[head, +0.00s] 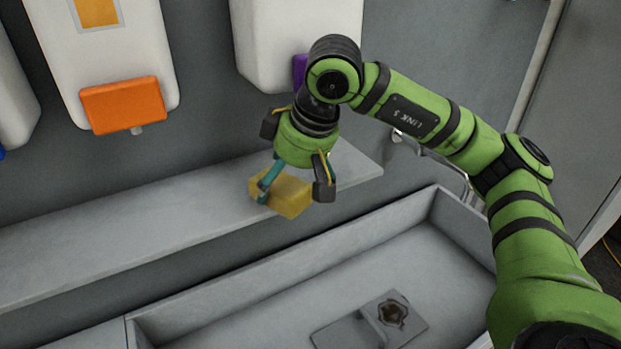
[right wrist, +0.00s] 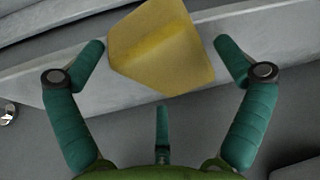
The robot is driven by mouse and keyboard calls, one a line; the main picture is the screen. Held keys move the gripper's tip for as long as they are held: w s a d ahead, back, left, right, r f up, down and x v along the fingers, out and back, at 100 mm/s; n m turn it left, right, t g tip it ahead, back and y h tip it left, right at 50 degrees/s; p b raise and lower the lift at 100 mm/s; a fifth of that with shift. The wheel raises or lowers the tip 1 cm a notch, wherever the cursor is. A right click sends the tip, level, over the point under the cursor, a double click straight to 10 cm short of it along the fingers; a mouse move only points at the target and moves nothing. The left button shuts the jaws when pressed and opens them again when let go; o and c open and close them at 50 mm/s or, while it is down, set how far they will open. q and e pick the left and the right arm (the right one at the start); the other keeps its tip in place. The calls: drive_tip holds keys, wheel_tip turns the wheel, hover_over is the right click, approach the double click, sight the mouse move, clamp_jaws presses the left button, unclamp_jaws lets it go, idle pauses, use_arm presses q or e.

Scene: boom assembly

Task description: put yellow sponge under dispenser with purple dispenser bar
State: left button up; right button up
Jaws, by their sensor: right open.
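The yellow sponge (head: 290,195) sits at the front edge of the grey shelf (head: 130,227), below the dispenser with the purple bar. It also shows in the right wrist view (right wrist: 162,50), between the spread fingers. My right gripper (head: 292,191) is open just above the sponge, with its fingers apart on either side and not visibly touching it. The purple dispenser bar (head: 299,70) shows only in part, because my right arm hides the rest. Its white dispenser (head: 270,40) is on the wall above. My left gripper is not in view.
A white dispenser with an orange bar (head: 124,104) hangs to the left, and another with a blue bar is partly cut off at the far left edge. A grey sink basin (head: 440,255) with a drain lies below the shelf. The shelf's left part is clear.

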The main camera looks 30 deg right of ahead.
sight(287, 179)
drive_tip(key=b+v, duration=0.2)
drive_tip(key=v, duration=0.2)
drive_tip(key=shift+r, duration=0.3)
drive_tip(key=s+d+b, duration=0.4)
drive_tip(key=s, duration=0.7)
drive_tip(key=shift+s+r, duration=0.25)
drive_tip(key=shift+s, duration=0.1)
drive_tip(key=shift+d, duration=0.1)
